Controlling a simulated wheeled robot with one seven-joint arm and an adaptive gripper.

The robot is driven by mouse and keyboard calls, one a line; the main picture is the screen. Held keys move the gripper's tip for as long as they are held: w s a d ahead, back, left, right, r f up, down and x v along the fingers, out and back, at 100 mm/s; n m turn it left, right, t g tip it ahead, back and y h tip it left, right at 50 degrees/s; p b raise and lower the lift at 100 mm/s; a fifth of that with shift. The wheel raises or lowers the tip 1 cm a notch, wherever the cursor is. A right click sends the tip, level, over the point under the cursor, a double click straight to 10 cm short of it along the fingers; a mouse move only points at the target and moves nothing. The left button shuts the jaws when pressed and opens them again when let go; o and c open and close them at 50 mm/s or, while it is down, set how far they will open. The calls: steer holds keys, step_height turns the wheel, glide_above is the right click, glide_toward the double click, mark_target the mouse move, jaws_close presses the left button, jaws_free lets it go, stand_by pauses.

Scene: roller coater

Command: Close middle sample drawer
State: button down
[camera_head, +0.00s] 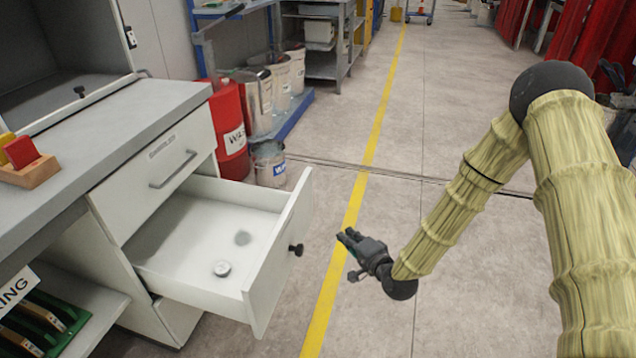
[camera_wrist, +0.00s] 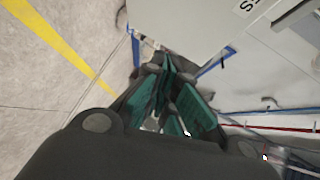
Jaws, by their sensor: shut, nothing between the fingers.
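The middle sample drawer (camera_head: 276,268) is pulled far out of the white cabinet, below a closed upper drawer (camera_head: 158,172) with a bar handle. Its front has a dark round knob (camera_head: 297,249).
A grey worktop (camera_head: 110,140) holds a wooden block with red and yellow pieces (camera_head: 26,162). A red drum (camera_head: 229,125) and buckets (camera_head: 270,160) stand behind the drawer. An open shelf (camera_head: 100,300) is at lower left. The floor around the yellow line (camera_head: 368,155) is clear.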

steer(key=w+r+m+t+y, duration=0.1)
steer(key=w+r+m+t, duration=0.1)
steer(key=w+r, duration=0.4)
glide_toward(310, 174)
steer(key=w, duration=0.3)
steer(key=shift+w+a+b, duration=0.15)
steer(key=shift+a+b, duration=0.1)
steer(key=shift+a, duration=0.3)
steer(key=shift+w+a+b, duration=0.15)
steer(key=shift+a+b, duration=0.1)
steer(key=shift+a, duration=0.3)
